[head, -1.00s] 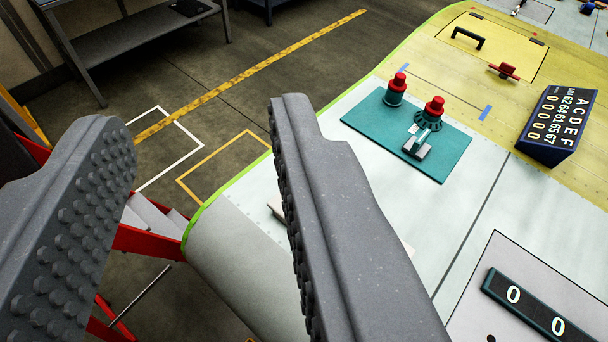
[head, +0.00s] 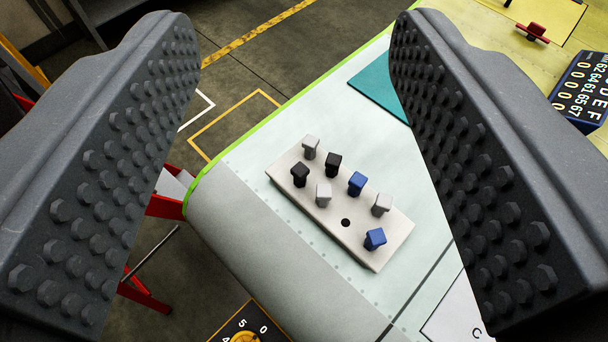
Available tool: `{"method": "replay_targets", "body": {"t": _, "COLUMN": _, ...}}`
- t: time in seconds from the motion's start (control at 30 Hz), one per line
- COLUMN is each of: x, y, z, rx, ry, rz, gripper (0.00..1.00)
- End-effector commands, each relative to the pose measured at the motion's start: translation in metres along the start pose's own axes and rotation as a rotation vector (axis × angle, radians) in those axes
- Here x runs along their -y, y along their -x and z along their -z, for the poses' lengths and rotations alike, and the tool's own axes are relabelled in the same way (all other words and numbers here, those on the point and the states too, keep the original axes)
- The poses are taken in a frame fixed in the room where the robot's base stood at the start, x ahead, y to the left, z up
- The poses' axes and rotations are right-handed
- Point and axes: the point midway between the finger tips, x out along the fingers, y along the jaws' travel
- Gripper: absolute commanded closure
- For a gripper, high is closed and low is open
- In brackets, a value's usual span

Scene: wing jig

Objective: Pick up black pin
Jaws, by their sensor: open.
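Two black pins stand upright in a pale block on the wing surface in the head view. One black pin (head: 299,174) is nearer the block's left edge; the other black pin (head: 333,164) is just right of it and a little farther back. The pale block (head: 378,252) also holds several grey and blue pins and has one empty dark hole. My gripper (head: 295,25) is open and empty, its two studded fingers wide apart on either side of the picture. The block shows in the gap between the fingers, with no finger touching a pin.
Grey pins (head: 323,194) and blue pins (head: 357,183) stand close around the black ones. A teal mat (head: 379,85) lies behind, partly hidden by the right finger. A dark lettered block (head: 585,90) is at the right. The wing's green edge (head: 290,110) drops to the floor at left.

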Motion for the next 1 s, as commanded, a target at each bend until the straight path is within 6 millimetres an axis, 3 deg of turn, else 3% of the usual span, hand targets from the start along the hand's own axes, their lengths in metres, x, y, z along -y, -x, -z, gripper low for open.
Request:
{"method": "replay_targets", "body": {"t": 0.27, "x": 0.001, "y": -0.047, "z": -0.009, "rx": 0.149, "ry": 0.086, "rz": 0.018, "gripper": 0.51}}
{"method": "replay_targets", "body": {"t": 0.47, "x": 0.002, "y": -0.091, "z": -0.026, "rx": 0.305, "ry": 0.178, "rz": 0.049, "gripper": 0.51}}
{"method": "replay_targets", "body": {"t": 1.0, "x": 0.004, "y": -0.185, "z": -0.094, "rx": 0.711, "ry": 0.409, "rz": 0.188, "gripper": 0.51}}
